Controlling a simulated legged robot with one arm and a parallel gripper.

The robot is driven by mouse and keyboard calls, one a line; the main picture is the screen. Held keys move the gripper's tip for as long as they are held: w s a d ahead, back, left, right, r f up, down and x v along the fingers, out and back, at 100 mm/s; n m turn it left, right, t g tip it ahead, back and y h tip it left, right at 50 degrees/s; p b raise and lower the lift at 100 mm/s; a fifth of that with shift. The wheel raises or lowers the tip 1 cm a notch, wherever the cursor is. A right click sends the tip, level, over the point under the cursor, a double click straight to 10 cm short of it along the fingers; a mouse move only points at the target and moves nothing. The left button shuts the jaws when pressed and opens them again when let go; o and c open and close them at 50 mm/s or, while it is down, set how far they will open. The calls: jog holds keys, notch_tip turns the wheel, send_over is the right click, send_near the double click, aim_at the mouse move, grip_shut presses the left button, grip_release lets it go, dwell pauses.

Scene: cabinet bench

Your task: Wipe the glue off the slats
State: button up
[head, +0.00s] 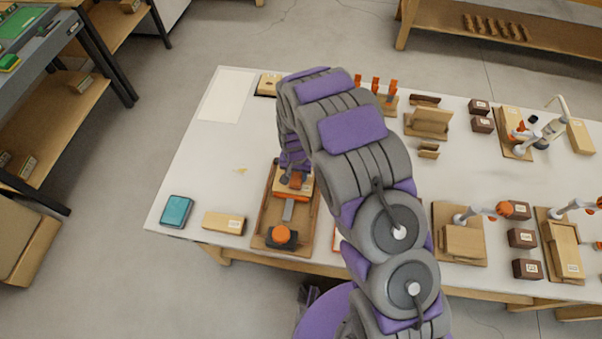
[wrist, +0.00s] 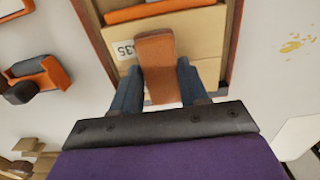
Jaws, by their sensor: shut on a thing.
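My gripper (wrist: 159,72) is shut on a reddish-brown block-like piece (wrist: 155,44) in the wrist view. That piece stands in front of pale wooden slats or boards (wrist: 205,50) marked "35"; I cannot tell whether it touches them. In the head view my gripper (head: 292,180) is over a wooden tray (head: 265,215) with an orange clamp (head: 291,196), a grey bar and an orange knob (head: 281,235). I cannot make out glue on the slats.
A teal pad or box (head: 176,211) and a labelled wooden block (head: 223,222) are left of the tray. A white sheet (head: 227,95) lies at the back left. Other trays, clamps and dark boxes (head: 522,238) crowd the right. The table's left middle is mostly clear.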

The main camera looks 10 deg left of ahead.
aim_at(279, 177)
jog(key=shift+s+a, duration=0.1)
jog(key=shift+a, duration=0.95)
jog(key=shift+a, duration=0.1)
jog(key=shift+a, duration=1)
jog(key=shift+s+a, duration=0.1)
jog(key=shift+a, duration=0.9)
jog(key=shift+d, duration=0.2)
jog(key=shift+d+p, duration=0.45)
jog(key=shift+d, duration=1.55)
jog(key=shift+w+d+r, duration=0.1)
jog(key=shift+w+d, duration=0.1)
jog(key=shift+d, duration=0.85)
